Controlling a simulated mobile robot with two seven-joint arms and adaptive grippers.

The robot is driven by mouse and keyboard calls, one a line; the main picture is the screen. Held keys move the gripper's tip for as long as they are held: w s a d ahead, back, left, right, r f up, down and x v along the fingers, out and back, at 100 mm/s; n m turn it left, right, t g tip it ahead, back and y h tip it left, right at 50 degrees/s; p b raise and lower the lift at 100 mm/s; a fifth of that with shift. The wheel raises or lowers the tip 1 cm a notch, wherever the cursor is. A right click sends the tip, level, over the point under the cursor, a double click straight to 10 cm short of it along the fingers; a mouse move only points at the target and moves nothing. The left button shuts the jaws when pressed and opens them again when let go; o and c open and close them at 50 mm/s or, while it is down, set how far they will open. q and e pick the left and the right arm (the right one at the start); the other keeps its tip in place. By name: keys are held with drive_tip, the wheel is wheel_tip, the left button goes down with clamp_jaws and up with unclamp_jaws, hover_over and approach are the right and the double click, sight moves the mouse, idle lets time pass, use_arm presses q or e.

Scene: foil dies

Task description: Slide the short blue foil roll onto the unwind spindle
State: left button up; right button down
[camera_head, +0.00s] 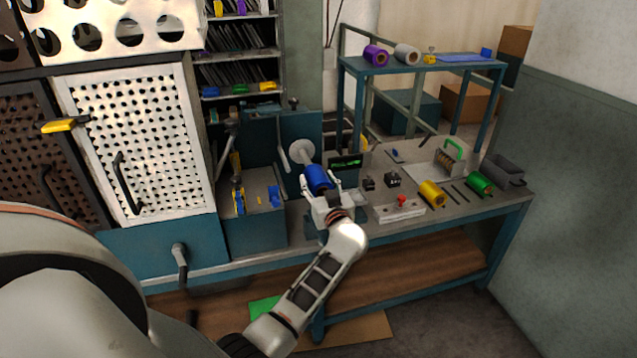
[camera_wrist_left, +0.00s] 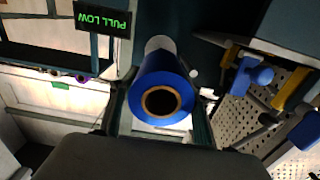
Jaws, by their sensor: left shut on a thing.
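The short blue foil roll (camera_head: 318,177) is held in my left gripper (camera_head: 330,194), whose fingers close around its sides. In the left wrist view the roll (camera_wrist_left: 165,82) shows its open brown core end toward the camera, between the fingers (camera_wrist_left: 160,118). A pale round disc (camera_head: 302,151) on the teal machine stands just beyond the roll, and a pale round part (camera_wrist_left: 159,43) shows behind it in the wrist view. The unwind spindle itself is hidden, and I cannot tell whether it is inside the core. My right gripper is not in view.
A small display (camera_head: 345,162) stands right of the roll. Yellow (camera_head: 432,194) and green (camera_head: 480,183) rolls, a red-button box (camera_head: 400,209) and a grey bin (camera_head: 503,170) are on the bench. Purple (camera_head: 375,55) and silver (camera_head: 406,54) rolls sit on the raised shelf. A perforated white door (camera_head: 140,140) is left.

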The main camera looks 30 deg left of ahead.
sight(307, 159)
use_arm(q)
drive_tip(key=shift+x, duration=0.9)
drive_tip(key=shift+x, duration=0.85)
drive_tip(key=shift+x, duration=1.1)
drive_tip(key=shift+w+a, duration=0.4)
drive_tip(key=shift+a, duration=0.05)
drive_tip(key=shift+b+x, duration=0.4)
drive_tip(key=shift+x, duration=0.6)
drive_tip(key=shift+w+a, duration=0.35)
drive_tip(key=shift+a, duration=0.1)
drive_tip(key=shift+b+x, duration=0.5)
drive_tip(key=shift+x, duration=0.35)
drive_tip(key=shift+w+a, duration=0.25)
drive_tip(key=shift+a, duration=0.1)
drive_tip(key=o, duration=1.5)
drive_tip(key=shift+c, duration=0.2)
